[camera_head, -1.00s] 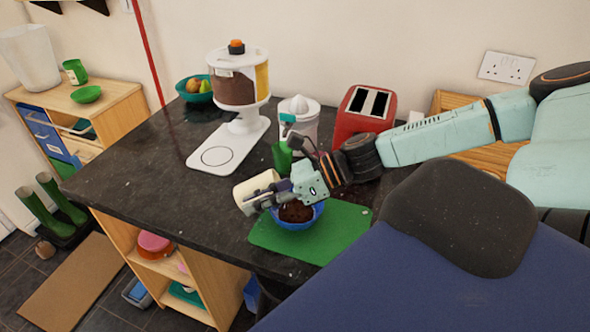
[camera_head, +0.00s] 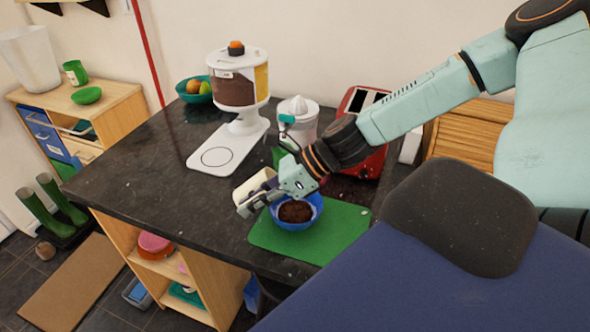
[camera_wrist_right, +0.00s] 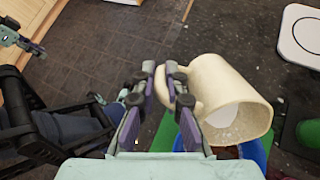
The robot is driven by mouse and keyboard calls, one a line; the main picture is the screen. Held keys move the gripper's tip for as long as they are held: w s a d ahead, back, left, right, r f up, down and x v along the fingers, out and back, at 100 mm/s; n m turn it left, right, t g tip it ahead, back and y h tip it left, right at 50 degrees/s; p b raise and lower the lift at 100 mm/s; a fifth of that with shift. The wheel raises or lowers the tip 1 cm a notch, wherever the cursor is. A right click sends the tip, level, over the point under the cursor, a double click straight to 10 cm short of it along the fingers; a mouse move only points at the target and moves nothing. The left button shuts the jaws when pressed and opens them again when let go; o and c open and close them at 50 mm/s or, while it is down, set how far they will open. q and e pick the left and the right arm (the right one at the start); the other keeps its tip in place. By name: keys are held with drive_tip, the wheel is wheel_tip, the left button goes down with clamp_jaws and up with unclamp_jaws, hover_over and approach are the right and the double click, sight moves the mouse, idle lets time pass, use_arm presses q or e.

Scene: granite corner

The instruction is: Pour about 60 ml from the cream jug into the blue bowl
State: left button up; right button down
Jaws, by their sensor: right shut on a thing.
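The cream jug (camera_head: 248,184) is off-white and tilted, held just left of the blue bowl in the head view. My right gripper (camera_head: 258,200) is shut on its handle. In the right wrist view the jug (camera_wrist_right: 218,78) hangs right of the fingers (camera_wrist_right: 160,100), its mouth open toward the lower right, with white cream inside. The blue bowl (camera_head: 318,207) stands on the green board (camera_head: 345,225) and holds a dark brown heap. No stream of cream is visible. A part resembling my left gripper (camera_wrist_right: 20,40) shows at the wrist view's top left, its jaws unclear.
A white-based dispenser (camera_head: 238,85), a white juicer (camera_head: 302,125) and a red toaster (camera_head: 372,165) stand behind the bowl. A green fruit bowl (camera_head: 190,94) is at the back left. The dark worktop (camera_head: 150,165) is clear on the left.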

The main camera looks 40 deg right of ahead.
drive_tip(key=shift+w+r+g+h+p, duration=0.1)
drive_tip(key=shift+r+g+h+p, duration=0.2)
drive_tip(key=shift+h+p, duration=0.1)
drive_tip(key=shift+a+r+h, duration=0.1)
drive_tip(key=shift+a+h, duration=0.1)
drive_tip(key=shift+h, duration=0.1)
drive_tip(key=shift+w+a+g+h, duration=0.15)
drive_tip(key=shift+a+g+h, duration=0.05)
drive_tip(key=shift+g+h, duration=0.1)
drive_tip(key=shift+w+g+h, duration=0.15)
drive_tip(key=shift+g+h, duration=0.15)
drive_tip(key=shift+h, duration=0.1)
drive_tip(key=shift+w+a+f+b, duration=0.1)
drive_tip(key=shift+a+f+b, duration=0.25)
drive_tip(key=shift+a+b, duration=0.1)
drive_tip(key=shift+d, duration=0.2)
drive_tip(key=shift+f, duration=0.1)
